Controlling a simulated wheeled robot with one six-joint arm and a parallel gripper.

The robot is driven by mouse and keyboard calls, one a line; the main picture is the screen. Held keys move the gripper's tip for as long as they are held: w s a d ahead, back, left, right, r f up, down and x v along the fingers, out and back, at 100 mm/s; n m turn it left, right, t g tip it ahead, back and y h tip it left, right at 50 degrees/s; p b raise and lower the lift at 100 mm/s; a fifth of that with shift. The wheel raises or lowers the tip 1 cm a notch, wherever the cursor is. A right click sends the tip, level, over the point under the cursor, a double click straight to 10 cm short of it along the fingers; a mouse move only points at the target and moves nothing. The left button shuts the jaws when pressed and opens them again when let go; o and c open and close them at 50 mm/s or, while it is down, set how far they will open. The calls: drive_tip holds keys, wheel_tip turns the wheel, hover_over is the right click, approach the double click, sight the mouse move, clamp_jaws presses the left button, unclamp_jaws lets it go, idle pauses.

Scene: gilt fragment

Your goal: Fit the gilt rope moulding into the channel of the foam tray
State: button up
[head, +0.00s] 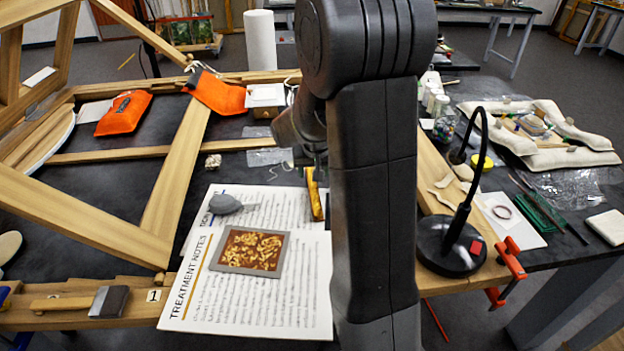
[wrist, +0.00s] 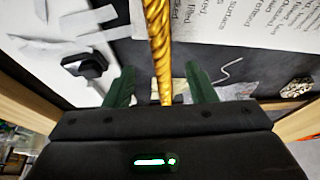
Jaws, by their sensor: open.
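The gilt rope moulding (head: 314,196) is a gold, twisted rod beside the right edge of the notes sheet, partly hidden by my arm. In the wrist view the moulding (wrist: 159,40) runs from the top edge down between the fingers. My gripper (head: 311,163) is over the moulding's far end; in the wrist view its dark green fingers (wrist: 161,88) are open, one on each side, with gaps to the rod. A grey-rimmed tray (head: 227,268) with gilt fragments on brown lies on the notes; I cannot tell whether it is the foam tray. No channel shows clearly.
The treatment notes sheet (head: 206,310) covers the middle of the dark table. A grey rounded tool (head: 226,204) lies on it. A wooden frame (head: 180,190) stands at left. A black lamp (head: 447,245) and a clamp (head: 510,262) stand at right.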

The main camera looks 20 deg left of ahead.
drive_tip(key=shift+x, duration=1.9)
drive_tip(key=shift+c, duration=0.2)
clamp_jaws()
drive_tip(key=shift+r, duration=0.1)
